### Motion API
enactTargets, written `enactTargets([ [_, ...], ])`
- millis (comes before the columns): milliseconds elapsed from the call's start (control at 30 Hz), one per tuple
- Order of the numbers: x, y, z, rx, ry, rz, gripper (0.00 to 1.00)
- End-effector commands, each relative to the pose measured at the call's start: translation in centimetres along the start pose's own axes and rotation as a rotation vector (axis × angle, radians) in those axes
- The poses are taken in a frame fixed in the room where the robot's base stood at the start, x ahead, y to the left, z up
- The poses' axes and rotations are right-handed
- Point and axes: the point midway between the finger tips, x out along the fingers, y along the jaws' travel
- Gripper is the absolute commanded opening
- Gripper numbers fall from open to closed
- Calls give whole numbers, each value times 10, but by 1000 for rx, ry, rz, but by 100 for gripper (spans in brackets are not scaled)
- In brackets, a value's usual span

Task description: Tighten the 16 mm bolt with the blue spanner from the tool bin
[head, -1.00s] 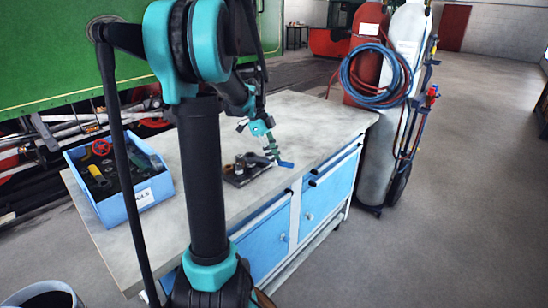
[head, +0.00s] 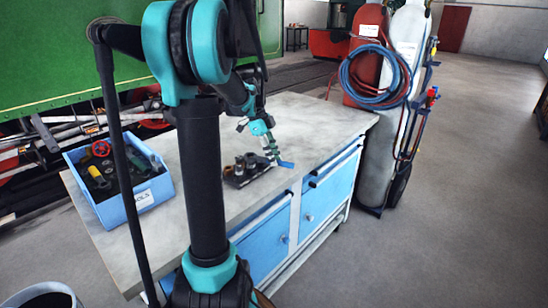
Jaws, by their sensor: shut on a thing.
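My gripper (head: 274,154) is over the right part of the workbench top, shut on the blue spanner (head: 286,164). The blue end of the spanner sticks out to the right of the jaws, near the bench's front edge. Just left of the gripper a dark plate with metal fittings (head: 240,171) sits on the bench. The 16 mm bolt cannot be told apart at this size, nor whether the spanner touches it. The blue tool bin (head: 148,205) stands at the left end of the bench, labelled and holding several tools.
The grey workbench top (head: 310,118) is clear at the back and right. Blue drawers and doors (head: 328,190) face the front. Gas cylinders (head: 372,75) with coiled hoses stand beyond the right end. A green vehicle side (head: 50,60) is behind. A round container (head: 45,298) stands at lower left.

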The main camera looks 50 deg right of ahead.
Motion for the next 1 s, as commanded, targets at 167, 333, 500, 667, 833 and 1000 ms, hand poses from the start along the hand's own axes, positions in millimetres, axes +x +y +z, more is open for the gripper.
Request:
enactTargets([
  [167, -2, 0, -1, 0, 0, 0, 0],
  [333, -6, 0, -2, 0, 0, 0, 0],
  [500, -8, 0, -4, 0, 0, 0, 0],
  [667, -9, 0, -4, 0, 0, 0, 0],
  [833, -13, 0, -6, 0, 0, 0, 0],
  [1000, -20, 0, -8, 0, 0, 0, 0],
])
